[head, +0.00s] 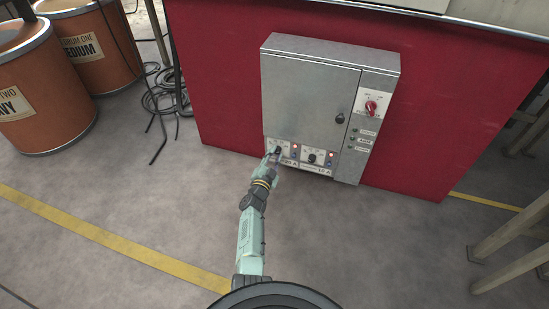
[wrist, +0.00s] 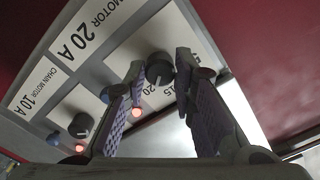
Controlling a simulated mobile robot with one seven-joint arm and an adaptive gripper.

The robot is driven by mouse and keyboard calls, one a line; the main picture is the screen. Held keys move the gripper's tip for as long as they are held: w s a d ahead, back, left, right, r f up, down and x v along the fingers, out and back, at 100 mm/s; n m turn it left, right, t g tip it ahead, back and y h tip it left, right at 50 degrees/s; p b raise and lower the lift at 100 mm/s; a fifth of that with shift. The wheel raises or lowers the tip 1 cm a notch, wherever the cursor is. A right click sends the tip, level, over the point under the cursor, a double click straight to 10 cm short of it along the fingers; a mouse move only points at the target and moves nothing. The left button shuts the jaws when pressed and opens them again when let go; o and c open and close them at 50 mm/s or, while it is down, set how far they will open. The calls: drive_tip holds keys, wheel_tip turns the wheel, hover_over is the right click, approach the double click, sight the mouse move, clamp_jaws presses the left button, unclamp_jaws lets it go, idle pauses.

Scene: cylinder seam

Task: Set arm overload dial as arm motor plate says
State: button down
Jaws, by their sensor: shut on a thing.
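In the wrist view my gripper (wrist: 160,72) has its purple-padded fingers on either side of a dark round dial (wrist: 159,70) and is shut on it. Part of its scale shows, with 15 and 20 readable; its pointer direction I cannot tell. A plate (wrist: 85,35) beside this dial reads "MOTOR 20 A", its first word cut off. A second plate (wrist: 40,88) reads "CHAIN MOTOR 10 A", by another dial (wrist: 80,125). In the head view my gripper (head: 273,156) is at the left dial (head: 277,149) on the cabinet's lower strip; the other dial (head: 312,158) is to its right.
The grey cabinet (head: 305,95) is on a red wall (head: 220,60). A red rotary switch (head: 370,107) is at its upper right. Blue buttons and lit red lamps (wrist: 137,112) sit close to the dials. Orange drums (head: 40,90) and black cables (head: 165,95) are at left.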

drive_tip(key=shift+m, duration=0.5)
drive_tip(key=c, duration=1.3)
unclamp_jaws()
drive_tip(key=shift+c, duration=0.2)
